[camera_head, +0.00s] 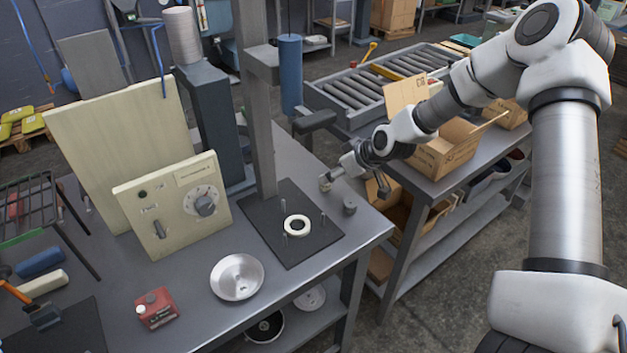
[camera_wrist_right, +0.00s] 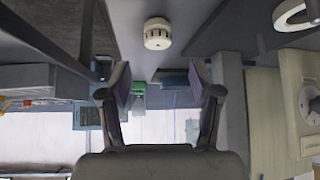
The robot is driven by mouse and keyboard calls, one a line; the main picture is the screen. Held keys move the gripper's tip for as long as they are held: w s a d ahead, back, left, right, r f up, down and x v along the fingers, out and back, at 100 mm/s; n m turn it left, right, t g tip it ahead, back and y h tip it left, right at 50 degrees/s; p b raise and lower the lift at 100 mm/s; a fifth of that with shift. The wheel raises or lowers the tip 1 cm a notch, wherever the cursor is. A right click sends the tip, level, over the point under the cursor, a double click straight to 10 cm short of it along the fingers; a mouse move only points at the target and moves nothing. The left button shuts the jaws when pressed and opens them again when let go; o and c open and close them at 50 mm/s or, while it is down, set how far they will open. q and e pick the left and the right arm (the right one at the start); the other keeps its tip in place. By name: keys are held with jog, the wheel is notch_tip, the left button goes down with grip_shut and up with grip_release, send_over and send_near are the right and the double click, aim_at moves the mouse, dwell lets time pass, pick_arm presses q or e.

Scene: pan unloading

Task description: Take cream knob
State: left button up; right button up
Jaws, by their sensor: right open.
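The cream knob (camera_head: 325,184) is a small ridged cylinder on the grey table near its right edge. In the right wrist view the cream knob (camera_wrist_right: 157,38) shows ahead of the fingertips, roughly centred between them and not gripped. My right gripper (camera_wrist_right: 160,70) is open and empty. In the head view my right gripper (camera_head: 338,174) reaches in from the right and is close beside the knob; contact cannot be told there. My left gripper is in neither view.
A dark press plate (camera_head: 275,240) with a white ring (camera_head: 297,225) and upright pins lies to the left. A metal pan (camera_head: 237,277) and a control panel (camera_head: 172,204) stand further left. A shelf with cardboard boxes is to the right.

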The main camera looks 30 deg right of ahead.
jog(key=shift+f+b, duration=0.65)
jog(key=shift+p+x, duration=0.65)
jog(key=shift+x, duration=2.05)
jog(key=shift+d, duration=0.15)
jog(key=c, duration=1.1)
